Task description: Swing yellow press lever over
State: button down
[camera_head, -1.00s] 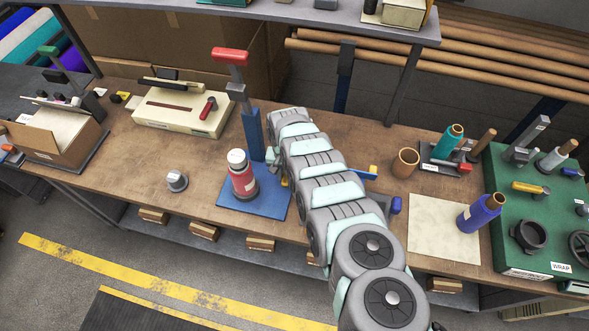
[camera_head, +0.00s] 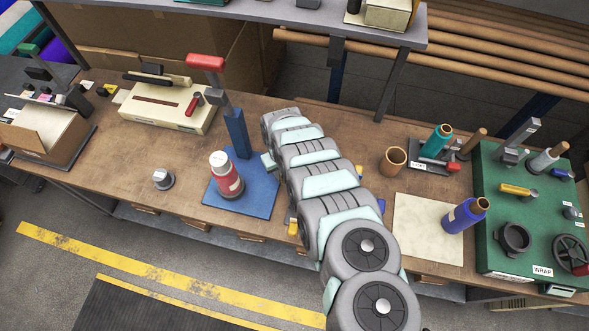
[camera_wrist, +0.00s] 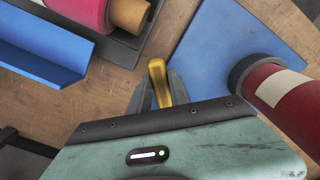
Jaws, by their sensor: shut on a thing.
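The yellow lever (camera_wrist: 158,82) shows as a yellow handle in the middle of the wrist view. My gripper (camera_wrist: 157,92) is shut on it, with grey fingers on both sides. The handle's lower part is hidden by my fingers and hand. In the head view my arm covers most of this spot; a small yellow bit (camera_head: 292,226) shows at the arm's left edge, and I cannot tell if it is the lever. The blue press base (camera_head: 258,195) lies just left of my arm and carries a red roll (camera_head: 227,178). A red-handled upright (camera_head: 206,62) stands behind the roll.
In the wrist view a pink roll (camera_wrist: 85,8) and a blue angled piece (camera_wrist: 45,52) lie on the left. In the head view a grey knob (camera_head: 162,179) stands left of the base. A cream sheet (camera_head: 420,235) and a green board (camera_head: 490,235) lie to the right.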

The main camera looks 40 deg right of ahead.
dwell(0.3)
jog(key=c, duration=1.2)
grip_release()
jog(key=shift+r, duration=0.15)
notch_tip(320, 180, up, 10)
jog(key=shift+r+b, duration=0.25)
jog(key=shift+b, duration=0.1)
